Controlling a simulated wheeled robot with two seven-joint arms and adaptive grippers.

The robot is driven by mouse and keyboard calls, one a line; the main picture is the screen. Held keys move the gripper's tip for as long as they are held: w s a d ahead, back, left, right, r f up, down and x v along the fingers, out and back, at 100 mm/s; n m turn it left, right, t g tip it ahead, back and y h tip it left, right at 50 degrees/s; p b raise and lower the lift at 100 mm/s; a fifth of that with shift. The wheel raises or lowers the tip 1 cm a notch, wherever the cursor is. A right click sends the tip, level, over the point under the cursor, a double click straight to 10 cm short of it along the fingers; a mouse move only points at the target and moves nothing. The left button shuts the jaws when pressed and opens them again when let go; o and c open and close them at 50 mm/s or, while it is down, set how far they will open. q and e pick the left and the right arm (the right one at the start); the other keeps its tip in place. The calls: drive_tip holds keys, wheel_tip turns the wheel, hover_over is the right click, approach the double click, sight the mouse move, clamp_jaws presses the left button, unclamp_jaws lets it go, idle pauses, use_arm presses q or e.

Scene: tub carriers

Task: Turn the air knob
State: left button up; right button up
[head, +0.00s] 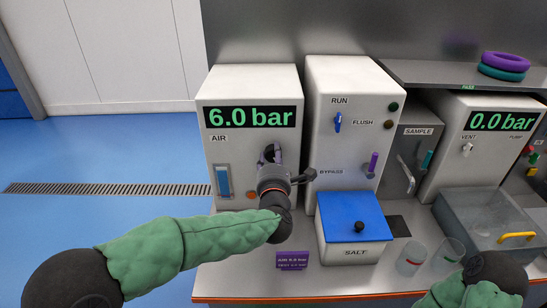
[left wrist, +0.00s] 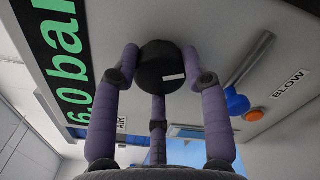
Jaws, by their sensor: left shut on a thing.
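The air knob (left wrist: 162,66) is a black round knob with a white mark on the front of the white AIR unit (head: 204,130). In the head view it is mostly hidden behind my left gripper (head: 271,160). In the left wrist view my left gripper (left wrist: 165,75) has its purple fingers closed around the knob. The display (head: 253,117) above it reads 6.0 bar in green. A small purple card (head: 291,259) below reads AIR 6.0 bar, with a smaller line too blurred to read. My right arm shows at the bottom right; its gripper is not visible.
Right of the AIR unit stands a RUN/FLUSH/BYPASS panel (head: 340,110) with levers. A blue-lidded SALT box (head: 353,216), two glass cups (head: 410,258) and a clear tub (head: 490,222) stand on the bench. A blue lever (head: 223,181) sits left of the knob.

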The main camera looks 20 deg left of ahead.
use_arm(q)
drive_tip(key=shift+a, duration=0.1)
drive_tip(key=o, duration=1.2)
drive_tip(key=shift+f, duration=0.1)
drive_tip(key=shift+c, duration=0.2)
drive_tip(key=shift+s+d, duration=0.2)
drive_tip(key=shift+s, duration=0.3)
drive_tip(key=v, duration=1.1)
